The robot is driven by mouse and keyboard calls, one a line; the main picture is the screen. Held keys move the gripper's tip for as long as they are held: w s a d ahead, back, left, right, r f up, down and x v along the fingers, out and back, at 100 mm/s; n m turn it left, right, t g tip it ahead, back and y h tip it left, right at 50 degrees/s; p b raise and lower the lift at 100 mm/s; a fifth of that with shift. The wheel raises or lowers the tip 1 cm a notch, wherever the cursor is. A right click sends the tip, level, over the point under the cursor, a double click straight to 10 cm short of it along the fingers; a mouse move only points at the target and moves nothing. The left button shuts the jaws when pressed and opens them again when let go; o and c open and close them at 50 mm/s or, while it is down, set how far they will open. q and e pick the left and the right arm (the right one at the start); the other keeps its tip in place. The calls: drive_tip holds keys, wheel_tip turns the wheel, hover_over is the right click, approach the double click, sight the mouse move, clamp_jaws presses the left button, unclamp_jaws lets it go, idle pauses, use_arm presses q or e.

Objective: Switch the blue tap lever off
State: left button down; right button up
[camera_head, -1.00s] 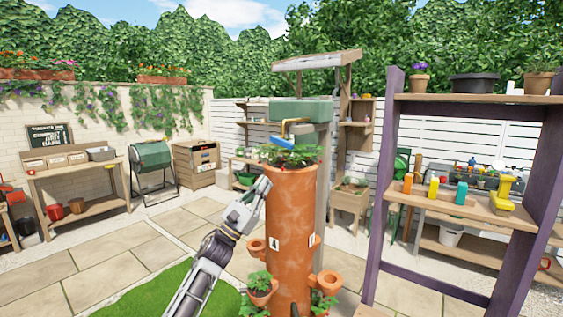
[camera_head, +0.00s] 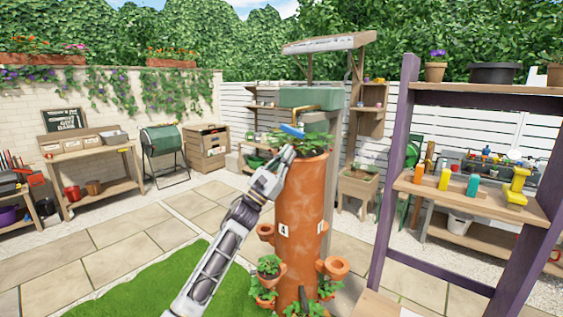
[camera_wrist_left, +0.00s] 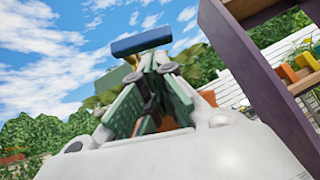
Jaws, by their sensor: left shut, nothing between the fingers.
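The blue tap lever (camera_head: 291,131) is a short bar that slants down to the right, just below the brass tap (camera_head: 305,108) on the green tank (camera_head: 309,97). My left gripper (camera_head: 288,150) is shut and empty, with its tips just below the lever. In the left wrist view, the lever (camera_wrist_left: 141,40) lies across and just beyond the closed fingertips (camera_wrist_left: 155,62). I cannot tell whether they touch. The brass tap is not clear in the wrist view. My right gripper is not in view.
The tall terracotta planter (camera_head: 301,215) with leafy plants on top stands under the tap, close to my left gripper. A purple-framed shelf (camera_head: 396,155) with small coloured items stands to the right. Open paving (camera_head: 120,240) lies to the left.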

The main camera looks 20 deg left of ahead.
sight(296, 130)
use_arm(q)
drive_tip(key=x, duration=0.2)
drive_tip(key=shift+w+d+r+p, duration=0.15)
drive_tip(key=shift+w+r+p, duration=0.1)
drive_tip(key=shift+p, duration=0.1)
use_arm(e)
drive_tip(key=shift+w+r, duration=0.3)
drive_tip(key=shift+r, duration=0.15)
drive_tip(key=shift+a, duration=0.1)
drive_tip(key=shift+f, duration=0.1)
